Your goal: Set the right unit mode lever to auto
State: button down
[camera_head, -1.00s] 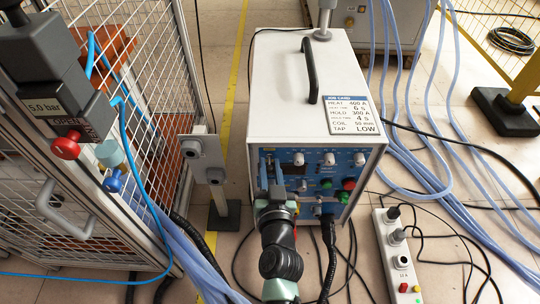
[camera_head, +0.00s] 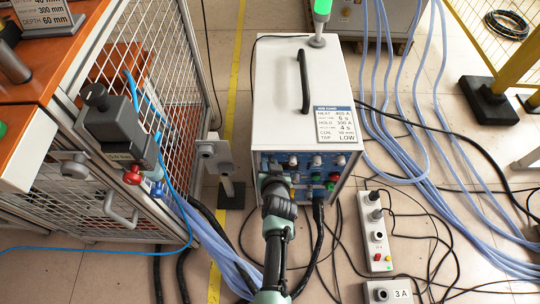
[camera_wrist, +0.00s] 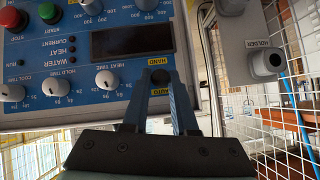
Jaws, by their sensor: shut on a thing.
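The white heater unit (camera_head: 280,75) stands ahead of me with its blue control panel (camera_head: 330,160) facing my arm. My gripper (camera_wrist: 160,78) is at the panel's left side in the head view, where my own wrist hides the lever. In the wrist view, which shows the panel upside down, the fingers are shut on the small dark mode lever (camera_wrist: 160,76). A yellow HAND label (camera_wrist: 158,61) lies above the lever and a yellow AUTO label (camera_wrist: 159,92) below it. The fingers hide part of the lever, so I cannot tell its exact setting.
White knobs (camera_wrist: 106,80) and a dark display (camera_wrist: 132,40) are close to the fingers. A grey holder box (camera_wrist: 240,50) stands beside the unit. A wire cage (camera_head: 185,60) is at left. Hoses (camera_head: 400,130) and a power strip (camera_head: 376,235) lie on the right floor.

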jog(key=shift+w+r+g+p, duration=0.15)
jog(key=shift+r+g+p, duration=0.25)
jog(key=shift+g+p, duration=0.7)
jog(key=shift+p, duration=0.35)
jog(key=shift+f+g, duration=0.1)
jog(key=shift+g, duration=0.2)
jog(key=c, duration=0.7)
grip_release()
jog(key=shift+p, duration=0.35)
jog(key=shift+r, duration=0.4)
jog(key=p+v, duration=0.7)
jog(key=v, duration=0.5)
jog(key=shift+s, duration=0.3)
